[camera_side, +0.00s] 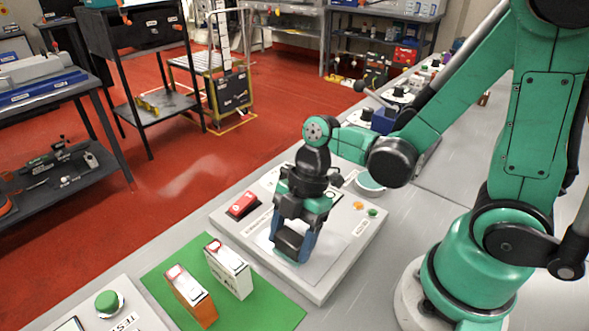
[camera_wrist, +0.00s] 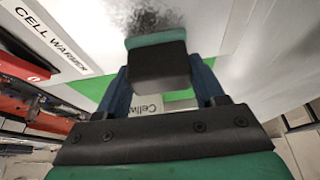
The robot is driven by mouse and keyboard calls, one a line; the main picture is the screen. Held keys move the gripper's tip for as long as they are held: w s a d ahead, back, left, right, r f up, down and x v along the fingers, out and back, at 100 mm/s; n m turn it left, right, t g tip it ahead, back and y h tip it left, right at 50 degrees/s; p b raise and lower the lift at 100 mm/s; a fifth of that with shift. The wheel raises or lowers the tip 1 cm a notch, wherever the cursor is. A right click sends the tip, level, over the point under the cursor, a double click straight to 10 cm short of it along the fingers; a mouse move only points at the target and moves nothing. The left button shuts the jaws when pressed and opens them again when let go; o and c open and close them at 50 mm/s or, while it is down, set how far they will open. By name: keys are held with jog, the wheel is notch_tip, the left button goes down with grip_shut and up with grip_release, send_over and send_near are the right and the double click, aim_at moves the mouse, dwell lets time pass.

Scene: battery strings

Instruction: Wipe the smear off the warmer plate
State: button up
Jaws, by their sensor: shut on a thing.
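My gripper (camera_side: 292,243) points down over the warmer plate (camera_side: 325,252), on top of the light grey cell warmer unit (camera_side: 345,262). It is shut on a dark block with a teal pad; the block (camera_wrist: 160,68) shows between the blue fingers in the wrist view, with the pad (camera_wrist: 155,38) on its far side. The block is at or close to the plate; contact cannot be told. A dark, speckled grey smear (camera_wrist: 155,14) shows on the plate just past the pad in the wrist view. The part under the block is hidden.
A red rocker switch (camera_side: 242,204) sits on the warmer unit's left. An orange-sided battery (camera_side: 190,296) and a white battery (camera_side: 229,268) stand on a green mat (camera_side: 262,305) in front. A test box with a green button (camera_side: 109,302) stands at the lower left.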

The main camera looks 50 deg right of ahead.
jog(key=shift+d, duration=3.15)
jog(key=shift+a, duration=3.5)
jog(key=shift+w+a, duration=0.15)
jog(key=shift+w, duration=0.15)
jog(key=shift+w+d, duration=0.2)
jog(key=shift+d, duration=3.5)
jog(key=shift+a+f, duration=0.1)
jog(key=shift+a, duration=3.5)
jog(key=shift+s+r, duration=0.1)
jog(key=shift+r, duration=4.05)
